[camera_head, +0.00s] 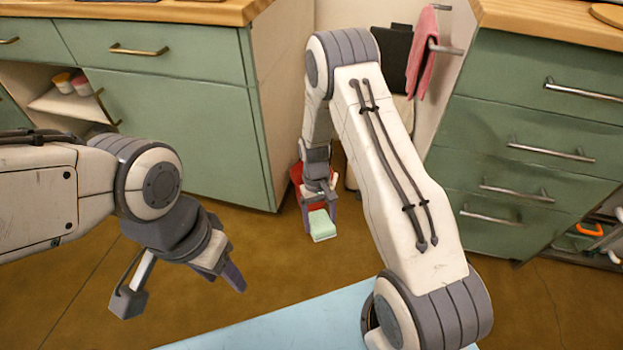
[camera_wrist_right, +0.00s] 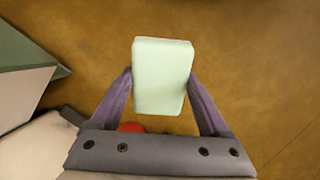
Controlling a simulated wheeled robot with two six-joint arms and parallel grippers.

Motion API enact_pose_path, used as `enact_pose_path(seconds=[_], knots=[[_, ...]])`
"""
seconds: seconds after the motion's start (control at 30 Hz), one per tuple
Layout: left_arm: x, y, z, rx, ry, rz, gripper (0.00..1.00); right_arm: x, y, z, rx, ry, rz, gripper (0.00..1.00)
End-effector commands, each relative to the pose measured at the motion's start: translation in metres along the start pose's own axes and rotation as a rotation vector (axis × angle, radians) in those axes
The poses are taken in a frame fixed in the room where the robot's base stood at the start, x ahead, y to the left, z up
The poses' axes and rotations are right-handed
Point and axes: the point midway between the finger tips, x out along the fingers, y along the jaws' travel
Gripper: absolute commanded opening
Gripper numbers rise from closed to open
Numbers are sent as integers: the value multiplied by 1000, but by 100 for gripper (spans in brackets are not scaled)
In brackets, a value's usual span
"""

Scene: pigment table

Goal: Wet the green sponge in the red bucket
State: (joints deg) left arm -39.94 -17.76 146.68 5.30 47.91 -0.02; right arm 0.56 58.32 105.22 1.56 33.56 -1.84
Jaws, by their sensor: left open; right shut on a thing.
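The green sponge (camera_head: 322,225) is pale mint with a whitish edge. My right gripper (camera_head: 320,206) is shut on it; in the right wrist view the sponge (camera_wrist_right: 162,78) sits between the two purple-grey fingers (camera_wrist_right: 162,98). The red bucket (camera_head: 297,175) stands on the floor behind the right gripper, mostly hidden by it and the sponge. A small bit of red also shows low in the right wrist view (camera_wrist_right: 131,127). The sponge appears in front of the bucket in the head view; its height cannot be told. My left gripper (camera_head: 185,288) is open and empty at the left.
Green cabinets stand at the left (camera_head: 170,120) and right (camera_head: 520,150), with a gap between them. A pink towel (camera_head: 421,55) hangs on a rail in the gap. A light-blue surface (camera_head: 290,325) lies at the bottom. The brown floor between is mostly clear.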

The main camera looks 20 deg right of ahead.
Motion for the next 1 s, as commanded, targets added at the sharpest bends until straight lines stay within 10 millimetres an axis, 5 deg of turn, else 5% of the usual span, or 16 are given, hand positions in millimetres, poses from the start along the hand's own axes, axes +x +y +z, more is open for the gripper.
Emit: enact_pose_path(seconds=[1.0], knots=[[50,-4,3,0,0,0,50,81,1,-25,0,-1,0,35]])
